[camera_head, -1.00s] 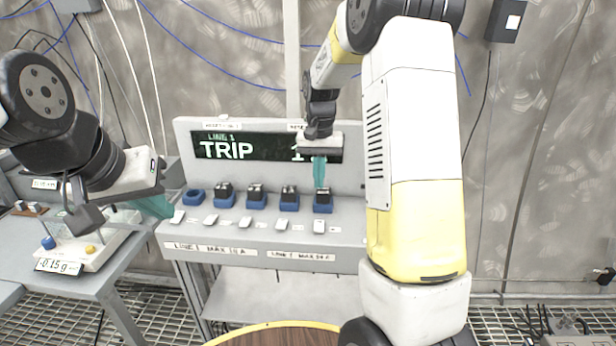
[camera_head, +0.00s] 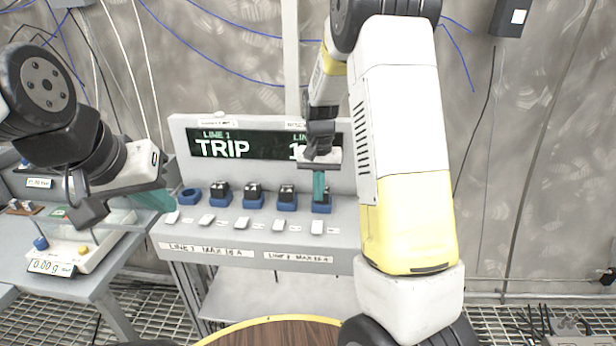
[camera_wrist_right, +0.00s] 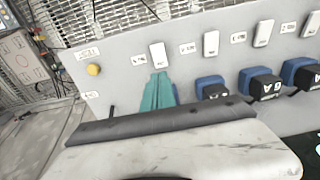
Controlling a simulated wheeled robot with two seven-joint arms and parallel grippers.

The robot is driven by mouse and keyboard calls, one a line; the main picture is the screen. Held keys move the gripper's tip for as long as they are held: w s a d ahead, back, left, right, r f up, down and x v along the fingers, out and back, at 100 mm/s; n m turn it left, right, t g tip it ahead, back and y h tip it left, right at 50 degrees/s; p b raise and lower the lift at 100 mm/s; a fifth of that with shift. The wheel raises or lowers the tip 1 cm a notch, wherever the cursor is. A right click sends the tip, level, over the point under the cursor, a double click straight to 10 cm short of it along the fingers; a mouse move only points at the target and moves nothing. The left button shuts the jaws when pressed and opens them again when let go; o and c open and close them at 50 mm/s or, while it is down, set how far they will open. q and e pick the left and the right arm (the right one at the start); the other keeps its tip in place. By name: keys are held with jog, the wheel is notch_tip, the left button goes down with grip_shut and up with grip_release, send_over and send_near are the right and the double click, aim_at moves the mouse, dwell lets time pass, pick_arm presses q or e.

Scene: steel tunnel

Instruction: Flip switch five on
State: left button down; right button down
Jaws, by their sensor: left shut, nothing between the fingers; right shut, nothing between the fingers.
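A grey panel carries a row of white rocker switches along its front. The rightmost one in the head view, switch five (camera_head: 317,227), also shows at the left of the row in the right wrist view (camera_wrist_right: 158,55). My right gripper (camera_head: 319,198) is shut and empty, its teal fingers pointing down just behind that switch. In the right wrist view the fingertips (camera_wrist_right: 160,76) appear right at the switch's near end; I cannot tell whether they touch. The switch's on or off position is unclear. My left gripper (camera_head: 166,202) is shut and empty beside the panel's left end.
Blue sockets (camera_head: 190,196) line up behind the switches; all but the leftmost hold black plugs (camera_head: 253,191). The dark display (camera_head: 240,145) reads TRIP for line 1; my right arm hides its right part. A scale (camera_head: 78,252) stands on the left table. A round wooden top (camera_head: 270,335) is in front.

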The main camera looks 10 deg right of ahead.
aim_at(318, 224)
notch_tip(318, 224, down, 8)
jog(key=shift+f, duration=0.2)
jog(key=shift+w, duration=0.1)
jog(key=shift+f, duration=0.25)
dwell(0.4)
jog(key=shift+s+a+r, duration=0.2)
jog(key=shift+s+r, duration=0.05)
jog(key=shift+s, duration=0.5)
jog(key=shift+r, duration=0.1)
jog(key=shift+w+r, duration=0.1)
jog(key=shift+r, duration=0.15)
notch_tip(318, 224, up, 13)
jog(key=shift+s+r, duration=0.15)
jog(key=shift+s, duration=0.05)
